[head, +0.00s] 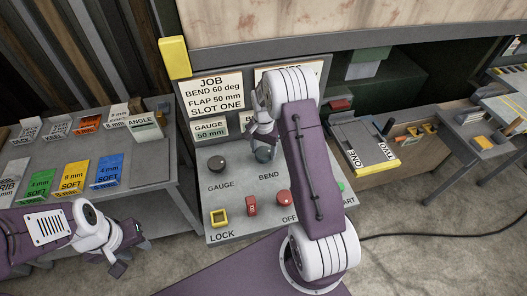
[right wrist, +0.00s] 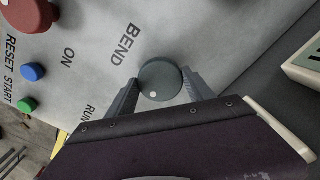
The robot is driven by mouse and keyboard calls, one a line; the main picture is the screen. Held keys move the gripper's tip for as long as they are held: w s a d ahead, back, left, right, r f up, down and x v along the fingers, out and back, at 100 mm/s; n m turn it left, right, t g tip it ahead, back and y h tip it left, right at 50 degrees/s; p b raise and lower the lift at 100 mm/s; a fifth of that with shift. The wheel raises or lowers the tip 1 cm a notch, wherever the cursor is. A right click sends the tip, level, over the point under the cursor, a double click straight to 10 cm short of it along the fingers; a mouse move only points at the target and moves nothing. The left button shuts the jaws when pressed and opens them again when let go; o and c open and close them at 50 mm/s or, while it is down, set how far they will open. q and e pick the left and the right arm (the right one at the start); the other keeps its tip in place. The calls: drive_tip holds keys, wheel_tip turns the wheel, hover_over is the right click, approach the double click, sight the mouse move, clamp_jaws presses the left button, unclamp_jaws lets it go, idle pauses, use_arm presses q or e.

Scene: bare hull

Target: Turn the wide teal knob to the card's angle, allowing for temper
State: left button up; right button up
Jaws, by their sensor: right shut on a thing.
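The wide teal knob (head: 264,154) stands on the grey control panel (head: 240,187) above the BEND label. In the right wrist view the knob (right wrist: 161,80) is round and dark teal, with a white dot near its lower left edge. My right gripper (right wrist: 160,88) is shut on the knob, one finger at each side. The job card (head: 212,94) behind the panel reads BEND 60 deg, FLAP 50 mm, SLOT ONE. A second card beside it is mostly hidden by my right arm. My left gripper (head: 125,258) hangs empty at the lower left; its jaw opening is unclear.
A dark GAUGE knob (head: 217,163), a yellow-framed LOCK switch (head: 219,216), a red switch (head: 251,205) and a red button (head: 284,196) share the panel. A table (head: 152,174) with labelled sample blocks stands left. A tray marked ONE and TWO (head: 362,146) lies right.

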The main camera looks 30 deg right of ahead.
sight(264, 152)
drive_tip(key=shift+m, duration=0.5)
drive_tip(key=o, duration=1.4)
drive_tip(key=shift+w+d+f, duration=0.1)
drive_tip(key=shift+d, duration=0.05)
wheel_tip(264, 152, up, 9)
drive_tip(key=shift+r+b, duration=0.1)
drive_tip(key=shift+b, duration=0.75)
